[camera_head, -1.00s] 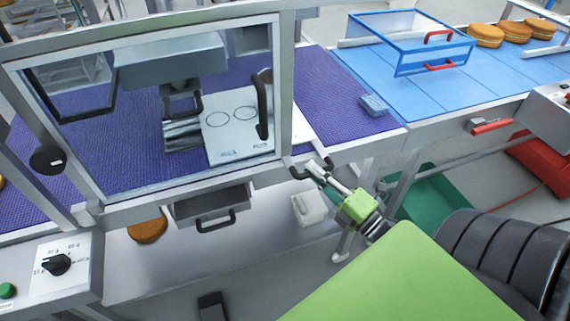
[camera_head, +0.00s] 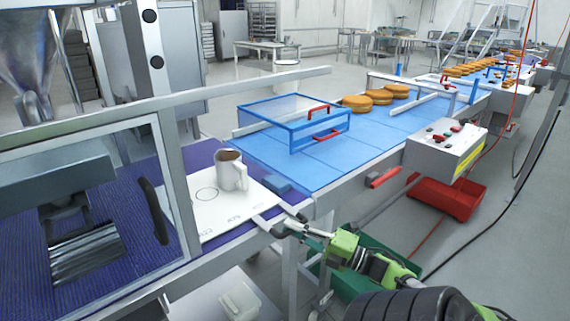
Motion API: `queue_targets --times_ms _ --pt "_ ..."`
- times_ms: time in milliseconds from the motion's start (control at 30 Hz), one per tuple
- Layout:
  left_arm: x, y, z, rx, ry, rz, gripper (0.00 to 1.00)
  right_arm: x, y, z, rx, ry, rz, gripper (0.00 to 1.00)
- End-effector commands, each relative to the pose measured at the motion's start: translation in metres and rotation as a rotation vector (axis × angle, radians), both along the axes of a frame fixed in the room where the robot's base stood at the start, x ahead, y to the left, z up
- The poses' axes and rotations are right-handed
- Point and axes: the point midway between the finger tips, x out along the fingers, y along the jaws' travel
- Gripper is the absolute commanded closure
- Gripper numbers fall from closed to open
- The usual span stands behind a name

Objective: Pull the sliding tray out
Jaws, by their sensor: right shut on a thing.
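The sliding tray (camera_head: 218,221) is a flat white plate marked with circles, lying at the purple belt's right end, beside the clear guard. A light grey mug (camera_head: 231,172) with brown contents stands upright on it. My right gripper (camera_head: 292,227) is at the tray's front right corner, shut on its dark handle (camera_head: 268,224); the fingertips are small and partly hidden. My left gripper is not in view.
A blue-framed clear cover (camera_head: 295,124) with red handles stands on the blue belt (camera_head: 352,150), with round cakes (camera_head: 366,99) behind. A green bin (camera_head: 352,271) and a red bin (camera_head: 446,200) are below.

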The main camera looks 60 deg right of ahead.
Motion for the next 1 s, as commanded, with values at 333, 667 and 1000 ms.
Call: queue_targets --times_ms 333,667,1000 --pt "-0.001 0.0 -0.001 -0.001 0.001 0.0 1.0 -0.001 -0.006 0.0 -0.001 0.001 -0.007 1.0" --pt "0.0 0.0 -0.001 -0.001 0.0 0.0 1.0 -0.001 -0.005 0.0 0.0 0.002 -0.006 0.71" --pt "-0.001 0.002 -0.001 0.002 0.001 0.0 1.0 -0.016 -0.007 -0.004 0.001 0.004 -0.006 0.71"
